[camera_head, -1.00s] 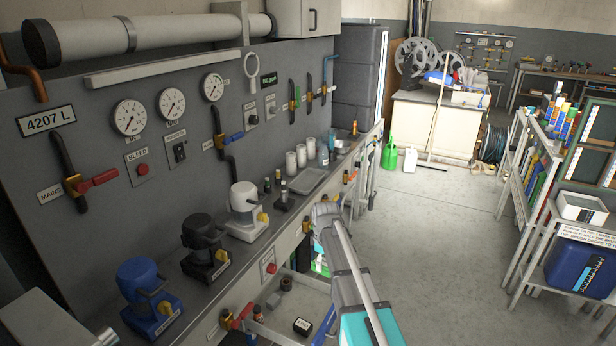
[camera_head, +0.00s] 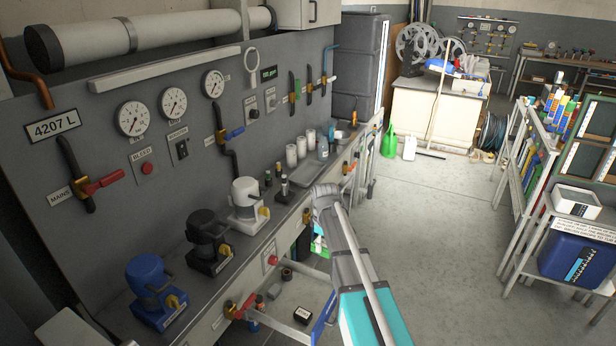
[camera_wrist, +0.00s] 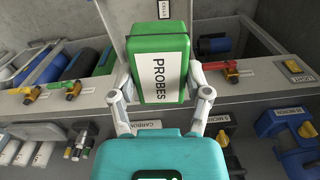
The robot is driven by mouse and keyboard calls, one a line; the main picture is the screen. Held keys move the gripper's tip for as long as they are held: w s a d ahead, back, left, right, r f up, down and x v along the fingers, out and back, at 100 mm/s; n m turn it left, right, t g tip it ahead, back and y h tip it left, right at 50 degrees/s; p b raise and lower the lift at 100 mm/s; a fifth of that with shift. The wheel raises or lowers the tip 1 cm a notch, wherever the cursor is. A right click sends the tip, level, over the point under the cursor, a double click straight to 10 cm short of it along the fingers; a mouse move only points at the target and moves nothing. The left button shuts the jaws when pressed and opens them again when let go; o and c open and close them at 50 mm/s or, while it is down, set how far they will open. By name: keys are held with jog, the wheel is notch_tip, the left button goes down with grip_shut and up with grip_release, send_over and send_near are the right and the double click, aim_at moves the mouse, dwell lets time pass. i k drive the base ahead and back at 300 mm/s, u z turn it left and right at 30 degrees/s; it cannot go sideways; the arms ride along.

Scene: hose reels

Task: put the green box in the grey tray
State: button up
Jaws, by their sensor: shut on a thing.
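The green box (camera_wrist: 160,50), with a white label reading PROBES, is held upright between the two fingers of my gripper (camera_wrist: 160,82) in the wrist view. The fingers press on its left and right sides. The grey tray (camera_head: 306,175) lies on the counter in the head view, beyond the pump units and in front of the white cylinders. It looks empty, and my arm is close to its near right side.
White (camera_head: 248,203), black (camera_head: 207,240) and blue (camera_head: 150,285) pump units line the counter. Small bottles (camera_head: 284,188) stand just before the tray, white cylinders (camera_head: 291,155) behind it. Valve handles stick out from the counter front.

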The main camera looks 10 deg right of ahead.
aim_at(307, 175)
jog(key=z, duration=0.1)
jog(key=i, duration=2.15)
